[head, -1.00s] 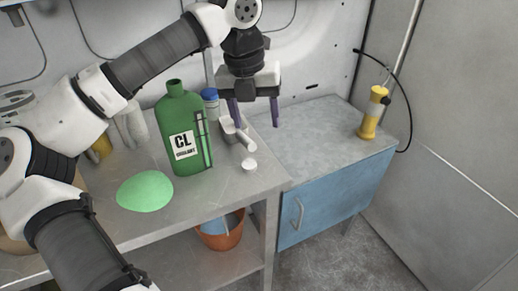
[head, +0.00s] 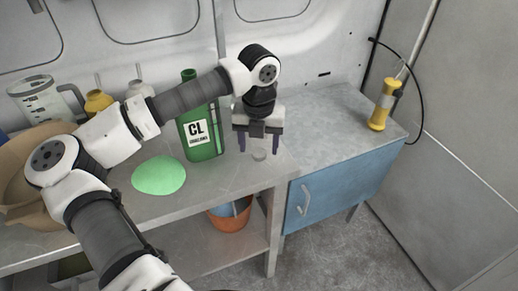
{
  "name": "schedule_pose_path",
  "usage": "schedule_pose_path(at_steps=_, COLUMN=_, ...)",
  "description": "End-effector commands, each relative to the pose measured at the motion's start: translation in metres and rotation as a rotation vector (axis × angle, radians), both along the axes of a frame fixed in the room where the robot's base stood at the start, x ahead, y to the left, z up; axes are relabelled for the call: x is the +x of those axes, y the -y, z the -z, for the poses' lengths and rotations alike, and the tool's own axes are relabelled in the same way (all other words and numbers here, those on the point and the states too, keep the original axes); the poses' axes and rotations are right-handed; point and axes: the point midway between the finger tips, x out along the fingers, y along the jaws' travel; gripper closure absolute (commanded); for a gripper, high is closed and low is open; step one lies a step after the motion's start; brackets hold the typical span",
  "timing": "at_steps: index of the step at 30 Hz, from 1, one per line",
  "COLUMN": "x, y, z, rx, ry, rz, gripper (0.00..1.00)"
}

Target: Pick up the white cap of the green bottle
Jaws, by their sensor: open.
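The green bottle (head: 200,147) with a white "CL" label stands upright and uncapped on the grey metal bench. The small white cap (head: 259,155) lies on the bench top to the right of the bottle, near the front edge. My gripper (head: 259,146) points down with its two dark purple fingers apart and empty. In the picture the cap shows just below and between the fingertips. I cannot tell how high the fingertips are above the bench. My arm covers part of the bottle's upper body.
A light green mound (head: 159,175) lies left of the bottle. A clear measuring jug (head: 45,103) and yellow containers (head: 98,102) stand behind my arm. A blue cabinet (head: 335,190) adjoins the bench on the right, its top mostly clear, with a yellow cylinder (head: 384,103) at its far right.

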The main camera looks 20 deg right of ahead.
Motion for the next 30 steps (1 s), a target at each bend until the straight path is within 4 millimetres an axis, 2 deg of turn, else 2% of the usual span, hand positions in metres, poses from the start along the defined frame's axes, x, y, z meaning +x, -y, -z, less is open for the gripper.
schedule_pose_path(at_steps=6, x=0.000, y=0.000, z=0.021, rx=0.000, ry=0.001, rz=-0.001, gripper=0.39)
schedule_pose_path(at_steps=13, x=0.000, y=0.000, z=0.022, rx=0.000, ry=0.002, rz=-0.001, gripper=0.41)
schedule_pose_path(at_steps=24, x=0.000, y=0.000, z=0.022, rx=0.000, ry=0.002, rz=-0.001, gripper=0.87)
schedule_pose_path(at_steps=30, x=0.000, y=0.000, z=0.022, rx=0.000, ry=0.002, rz=-0.001, gripper=0.87)
